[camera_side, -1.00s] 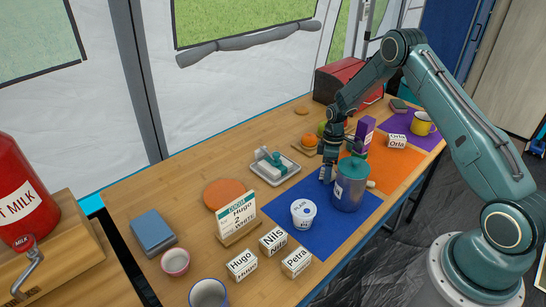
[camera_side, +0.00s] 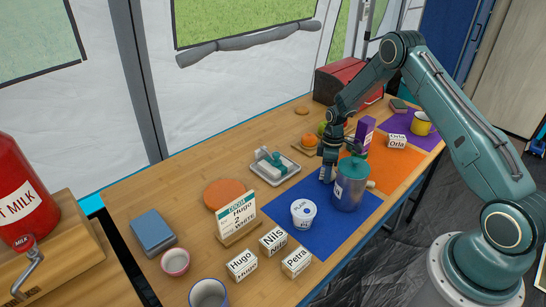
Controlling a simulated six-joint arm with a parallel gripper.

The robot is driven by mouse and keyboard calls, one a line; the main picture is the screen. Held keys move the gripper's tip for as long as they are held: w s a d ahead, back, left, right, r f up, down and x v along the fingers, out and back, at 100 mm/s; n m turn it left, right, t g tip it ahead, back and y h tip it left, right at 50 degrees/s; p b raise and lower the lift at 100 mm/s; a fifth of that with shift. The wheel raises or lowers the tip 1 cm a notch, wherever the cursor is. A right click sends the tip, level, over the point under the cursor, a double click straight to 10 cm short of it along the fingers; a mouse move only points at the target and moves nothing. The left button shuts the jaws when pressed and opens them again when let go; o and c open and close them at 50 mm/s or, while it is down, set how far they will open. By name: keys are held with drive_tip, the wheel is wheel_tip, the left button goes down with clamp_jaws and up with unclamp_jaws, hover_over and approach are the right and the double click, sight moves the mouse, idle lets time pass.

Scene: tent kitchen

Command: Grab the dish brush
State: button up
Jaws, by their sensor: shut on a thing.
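My gripper (camera_side: 328,174) is low over the table, at the left side of a blue-grey canister with a teal lid (camera_side: 349,190). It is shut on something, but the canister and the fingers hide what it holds. A pale rounded end (camera_side: 371,184) shows just right of the canister; I cannot tell whether it belongs to the dish brush or joins what I hold. A pale tray (camera_side: 285,175) left of my gripper carries a teal and white item (camera_side: 271,160), too small to identify surely.
The canister and a white tub (camera_side: 303,213) stand on a blue mat (camera_side: 332,230). A purple box (camera_side: 365,130) and an orange mat (camera_side: 398,168) are behind. Name blocks (camera_side: 272,241) and a card stand (camera_side: 238,219) are in front. Bare wood lies left of the tray.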

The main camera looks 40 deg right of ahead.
drive_tip(key=shift+r, duration=0.15)
wheel_tip(320, 180, up, 20)
idle(0.8)
idle(0.5)
